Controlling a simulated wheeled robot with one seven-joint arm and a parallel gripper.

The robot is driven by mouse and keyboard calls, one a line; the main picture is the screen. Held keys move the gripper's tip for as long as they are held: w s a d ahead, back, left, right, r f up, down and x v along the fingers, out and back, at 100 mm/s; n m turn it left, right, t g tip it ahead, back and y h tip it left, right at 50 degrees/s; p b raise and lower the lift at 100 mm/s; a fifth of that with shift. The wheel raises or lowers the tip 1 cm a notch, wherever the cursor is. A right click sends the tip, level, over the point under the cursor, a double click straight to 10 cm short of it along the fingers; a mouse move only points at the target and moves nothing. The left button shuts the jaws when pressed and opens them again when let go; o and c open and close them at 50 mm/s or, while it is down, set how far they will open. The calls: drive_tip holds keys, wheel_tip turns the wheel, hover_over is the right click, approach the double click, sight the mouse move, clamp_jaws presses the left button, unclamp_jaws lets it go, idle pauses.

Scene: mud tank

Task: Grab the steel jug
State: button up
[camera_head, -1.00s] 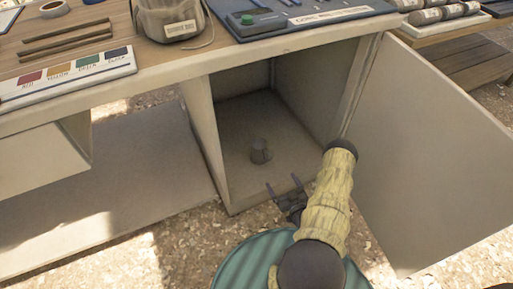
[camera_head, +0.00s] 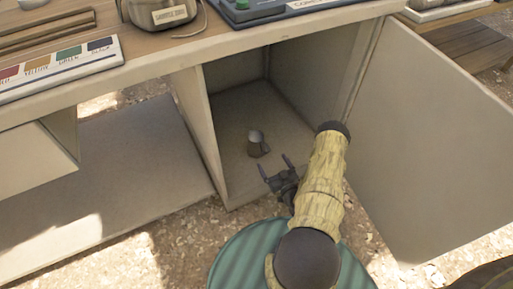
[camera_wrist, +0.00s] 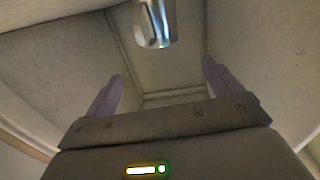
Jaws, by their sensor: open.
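The steel jug (camera_head: 257,145) is a small grey metal cup shape standing upright on the floor of the open cabinet (camera_head: 205,130). In the wrist view the shiny jug (camera_wrist: 155,22) shows at the top, cut off by the frame edge, beyond and between the fingers. My gripper (camera_head: 275,169) is at the cabinet's front opening, just in front of and slightly right of the jug. It is open and empty, with its two fingers (camera_wrist: 160,88) spread apart and not touching the jug.
The cabinet door (camera_head: 425,150) stands wide open on the right, close to my arm. Around the jug the cabinet floor is bare.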

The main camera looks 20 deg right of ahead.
sight(260, 143)
drive_tip(key=w+b, duration=0.1)
drive_tip(key=w, duration=0.2)
drive_tip(key=w+b, duration=0.2)
drive_tip(key=w, duration=0.2)
drive_tip(key=shift+w+a+f, duration=0.15)
drive_tip(key=shift+w+f, duration=0.05)
drive_tip(key=shift+w, duration=0.1)
drive_tip(key=shift+w+r, duration=0.2)
drive_tip(key=shift+w, duration=0.25)
drive_tip(key=shift+w+f+b, duration=0.2)
drive_tip(key=shift+w+b, duration=0.25)
drive_tip(key=shift+b, duration=0.35)
drive_tip(key=w+b, duration=0.3)
drive_tip(key=shift+w+f, duration=0.1)
drive_tip(key=shift+w, duration=0.55)
